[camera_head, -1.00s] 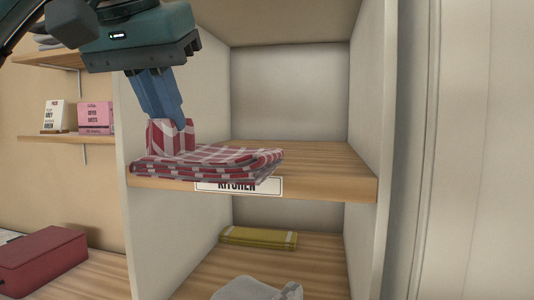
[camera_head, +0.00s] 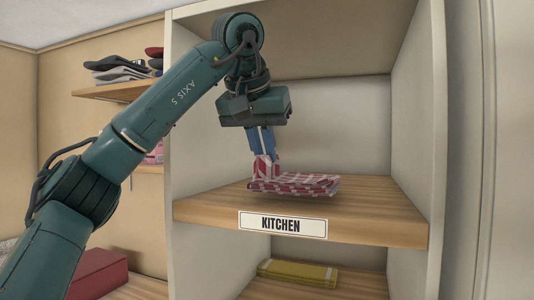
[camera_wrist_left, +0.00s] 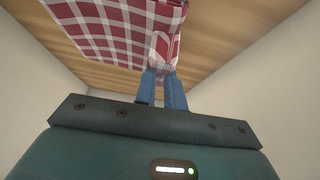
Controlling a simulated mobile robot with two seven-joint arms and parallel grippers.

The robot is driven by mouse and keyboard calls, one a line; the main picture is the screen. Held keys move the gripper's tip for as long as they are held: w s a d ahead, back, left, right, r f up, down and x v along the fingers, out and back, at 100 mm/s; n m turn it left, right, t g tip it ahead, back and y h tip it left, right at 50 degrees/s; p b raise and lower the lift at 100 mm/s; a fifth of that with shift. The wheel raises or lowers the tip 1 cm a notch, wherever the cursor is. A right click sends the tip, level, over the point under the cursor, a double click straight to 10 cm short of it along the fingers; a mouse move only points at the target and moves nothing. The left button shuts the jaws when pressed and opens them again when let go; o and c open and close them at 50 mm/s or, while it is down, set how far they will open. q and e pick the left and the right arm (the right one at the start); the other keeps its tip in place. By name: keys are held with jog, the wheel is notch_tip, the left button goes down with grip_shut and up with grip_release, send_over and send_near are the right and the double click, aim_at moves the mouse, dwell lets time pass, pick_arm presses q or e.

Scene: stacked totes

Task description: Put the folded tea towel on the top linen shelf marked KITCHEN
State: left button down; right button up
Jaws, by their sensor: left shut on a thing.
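The folded tea towel (camera_head: 305,184), red and white checked, is at the KITCHEN shelf (camera_head: 375,223), inside the cubby. My left gripper (camera_head: 265,160) is shut on the towel's left end, which bunches up between the fingers. The rest of the towel lies flat, on or just above the boards; a shadow shows below its front edge. In the left wrist view the towel (camera_wrist_left: 105,25) stretches away from the blue fingers (camera_wrist_left: 162,80). The label reading KITCHEN (camera_head: 282,225) is on the shelf's front edge, uncovered. My right gripper is not in view.
A folded yellow-green cloth (camera_head: 297,271) lies on the shelf below. The cubby's side walls (camera_head: 417,120) stand left and right. Bare boards lie right of the towel. At left are a wall shelf with folded dark cloths (camera_head: 118,70) and a red box (camera_head: 97,272).

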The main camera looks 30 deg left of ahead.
pick_arm(q)
jog(key=shift+w+a+r+p, duration=0.1)
jog(key=shift+w+p, duration=0.05)
jog(key=shift+w, duration=0.35)
jog(key=shift+w+a+r+p, duration=0.1)
jog(key=shift+w+p, duration=0.05)
jog(key=shift+w, duration=0.3)
jog(key=shift+f, duration=1)
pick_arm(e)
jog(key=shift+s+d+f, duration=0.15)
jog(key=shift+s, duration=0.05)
pick_arm(q)
jog(key=shift+f, duration=0.15)
jog(key=c, duration=1.5)
grip_release()
